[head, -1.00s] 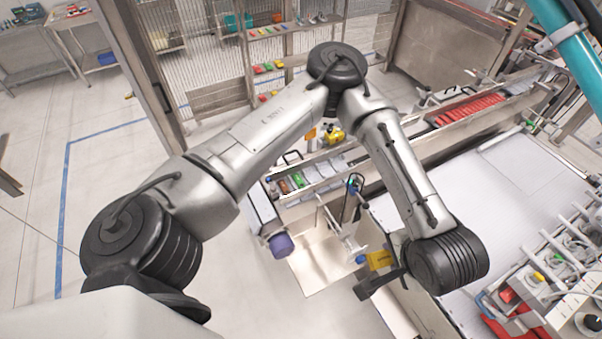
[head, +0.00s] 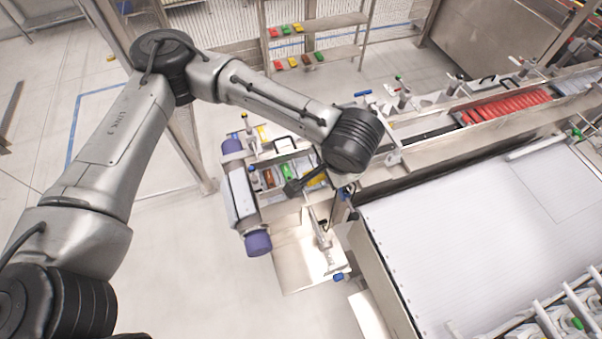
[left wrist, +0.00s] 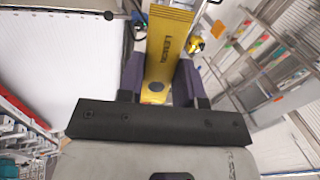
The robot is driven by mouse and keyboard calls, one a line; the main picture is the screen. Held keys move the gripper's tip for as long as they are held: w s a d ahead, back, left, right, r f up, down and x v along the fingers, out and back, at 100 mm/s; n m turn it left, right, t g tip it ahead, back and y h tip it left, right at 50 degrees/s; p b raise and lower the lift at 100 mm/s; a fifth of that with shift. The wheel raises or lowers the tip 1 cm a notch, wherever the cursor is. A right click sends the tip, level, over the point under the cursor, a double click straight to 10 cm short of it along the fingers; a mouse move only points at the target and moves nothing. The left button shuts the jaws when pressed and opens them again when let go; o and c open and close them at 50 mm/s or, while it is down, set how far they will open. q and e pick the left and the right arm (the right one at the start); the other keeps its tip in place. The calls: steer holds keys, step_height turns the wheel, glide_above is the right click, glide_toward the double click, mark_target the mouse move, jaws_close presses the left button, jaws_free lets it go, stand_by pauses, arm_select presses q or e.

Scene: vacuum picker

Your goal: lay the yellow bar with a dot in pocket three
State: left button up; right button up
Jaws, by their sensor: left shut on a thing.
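The yellow bar (left wrist: 168,45) has dark lettering and a dark dot near its lower end in the left wrist view. My left gripper (left wrist: 160,82) is shut on it, with a purple finger on each side. In the head view the yellow bar (head: 318,180) shows below my black wrist, over or beside the right part of a pocketed tray (head: 262,192). The tray's pockets hold reddish-brown and green items. My wrist hides part of the tray, so I cannot tell which pocket is three or whether the bar touches it. My right gripper is out of view.
A purple-ended roller unit (head: 258,243) stands left of the tray. A rail with red items (head: 505,105) runs to the upper right. A wide white table (head: 470,220) lies clear at right. Shelves with coloured bars (head: 290,62) stand behind.

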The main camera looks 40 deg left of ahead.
arm_select(q)
steer(key=w+a+f+m+h+b, duration=0.2)
steer(key=w+a+f+m+b, duration=0.1)
steer(key=w+f+m+b, duration=0.4)
steer(key=m+g+b, duration=0.1)
steer(key=m+b, duration=1.1)
steer(key=b, duration=0.1)
glide_above(305, 169)
step_height(305, 169, down, 19)
steer(key=f, duration=0.9)
steer(key=shift+s+d+b, duration=0.3)
steer(key=shift+b, duration=0.05)
steer(key=shift+f, duration=0.25)
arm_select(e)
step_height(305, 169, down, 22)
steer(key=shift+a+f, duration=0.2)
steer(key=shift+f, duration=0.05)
arm_select(q)
steer(key=shift+f, duration=0.15)
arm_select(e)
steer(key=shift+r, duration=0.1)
arm_select(q)
steer(key=shift+f, duration=0.4)
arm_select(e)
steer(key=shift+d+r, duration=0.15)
